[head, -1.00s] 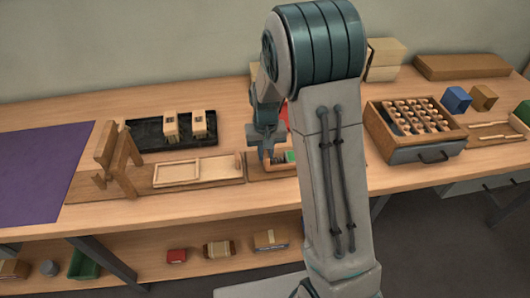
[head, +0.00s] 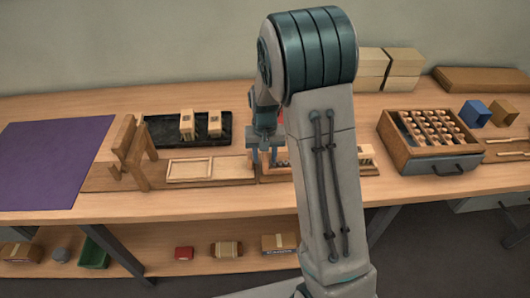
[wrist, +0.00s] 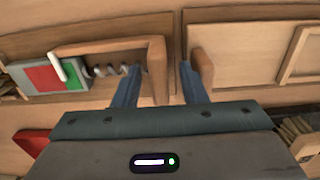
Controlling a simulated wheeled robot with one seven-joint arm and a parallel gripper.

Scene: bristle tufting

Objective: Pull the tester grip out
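The tester (wrist: 107,46) is a wooden frame with a red and green indicator panel (wrist: 50,75), a white pointer and a metal spring. A wooden end piece (wrist: 157,72), seemingly its grip, stands at the spring's right end. My gripper (wrist: 160,75) is open, with one finger on each side of this piece. Gaps seem to show between the piece and both fingers; I cannot tell whether either touches. In the head view my gripper (head: 264,152) is low over the tester's left end, and my arm hides much of the tester.
A wooden board with a shallow tray (head: 190,181) lies left of the tester, beside a wooden stand (head: 130,150). A black tray (head: 165,131) holds two wooden blocks behind. Right of my arm is a box of handles (head: 395,150). The purple mat (head: 50,165) is clear.

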